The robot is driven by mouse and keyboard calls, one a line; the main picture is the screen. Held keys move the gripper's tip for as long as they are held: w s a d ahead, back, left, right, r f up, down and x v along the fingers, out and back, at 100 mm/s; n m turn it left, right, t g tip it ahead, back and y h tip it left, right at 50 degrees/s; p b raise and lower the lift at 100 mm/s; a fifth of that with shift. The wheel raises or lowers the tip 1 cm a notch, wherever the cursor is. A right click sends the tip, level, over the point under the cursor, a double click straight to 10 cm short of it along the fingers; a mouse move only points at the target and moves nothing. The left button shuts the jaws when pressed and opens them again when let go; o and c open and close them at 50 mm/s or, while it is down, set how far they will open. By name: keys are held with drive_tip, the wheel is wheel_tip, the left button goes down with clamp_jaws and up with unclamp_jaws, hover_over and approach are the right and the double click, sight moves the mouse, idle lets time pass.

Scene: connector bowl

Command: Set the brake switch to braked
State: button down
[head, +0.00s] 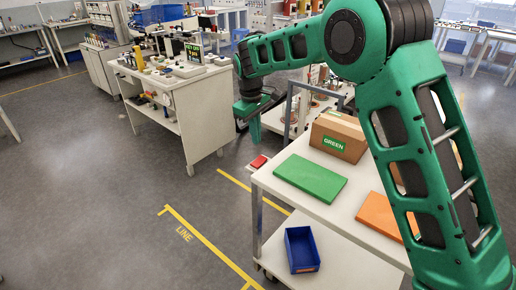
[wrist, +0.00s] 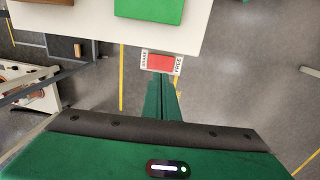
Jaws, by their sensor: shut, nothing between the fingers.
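The brake switch is a red block on the edge of the white trolley (head: 262,183), left of the green mat in the head view (head: 258,162). Which way the switch is tipped cannot be told. My gripper (head: 254,136) is shut and empty, pointing down above the switch in the head view. In the wrist view its closed fingers (wrist: 161,84) end just below the switch in the picture; no contact is clear.
On the trolley top are a green mat (head: 310,178), a cardboard box labelled GREEN (head: 338,136) and an orange mat (head: 379,214). A blue bin (head: 301,250) stands on its lower shelf. A white workbench (head: 185,105) stands behind left. Floor at left is clear.

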drive_tip(key=shift+s+a+r, duration=0.1)
drive_tip(key=shift+r, duration=1.25)
drive_tip(key=shift+s+a+r, duration=0.1)
drive_tip(key=shift+r, duration=1.2)
